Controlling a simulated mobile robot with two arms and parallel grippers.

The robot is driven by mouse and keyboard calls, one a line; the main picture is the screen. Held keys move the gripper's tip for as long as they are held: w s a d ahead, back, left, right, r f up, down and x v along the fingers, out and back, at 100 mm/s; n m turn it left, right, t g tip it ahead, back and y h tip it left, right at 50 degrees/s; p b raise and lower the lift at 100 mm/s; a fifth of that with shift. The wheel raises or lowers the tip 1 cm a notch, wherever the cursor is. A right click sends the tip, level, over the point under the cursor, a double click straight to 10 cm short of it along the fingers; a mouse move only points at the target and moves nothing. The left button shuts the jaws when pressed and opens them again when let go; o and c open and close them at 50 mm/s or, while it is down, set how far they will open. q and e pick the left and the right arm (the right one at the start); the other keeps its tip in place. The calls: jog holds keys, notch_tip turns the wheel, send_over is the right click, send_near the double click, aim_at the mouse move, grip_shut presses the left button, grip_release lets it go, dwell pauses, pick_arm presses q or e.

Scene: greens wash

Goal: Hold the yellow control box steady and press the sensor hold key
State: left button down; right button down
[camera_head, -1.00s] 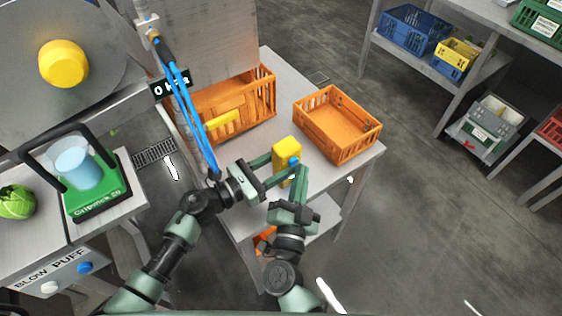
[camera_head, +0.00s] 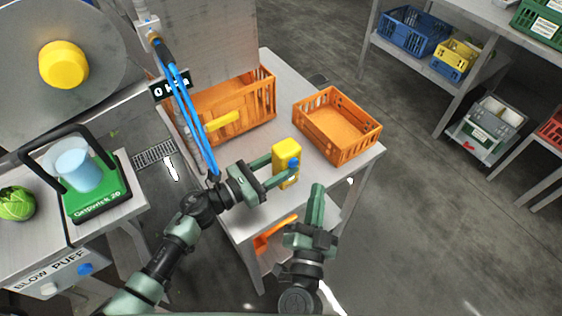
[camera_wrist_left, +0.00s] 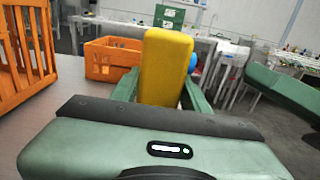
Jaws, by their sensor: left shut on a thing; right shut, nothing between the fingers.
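The yellow control box (camera_head: 287,152) stands upright over the front part of the metal table in the head view. My left gripper (camera_head: 276,170) is shut on its sides. A blue round key (camera_head: 294,164) shows on the box's right side. In the left wrist view the box (camera_wrist_left: 166,62) rises between the two fingers, with the blue key (camera_wrist_left: 193,63) at its right edge. My right gripper (camera_head: 318,190) is shut and empty, below and right of the box, apart from it. In the left wrist view a green part of my right arm shows at the right.
Two orange crates, one slatted (camera_head: 262,92) and one open (camera_head: 352,152), stand on the metal table (camera_head: 290,66) behind the box. Blue hoses (camera_head: 186,100) hang left of it. A green scale (camera_head: 100,200) stands on the left counter.

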pick_arm(q)
jog(key=c, duration=0.6)
grip_release()
jog(key=shift+c, duration=0.2)
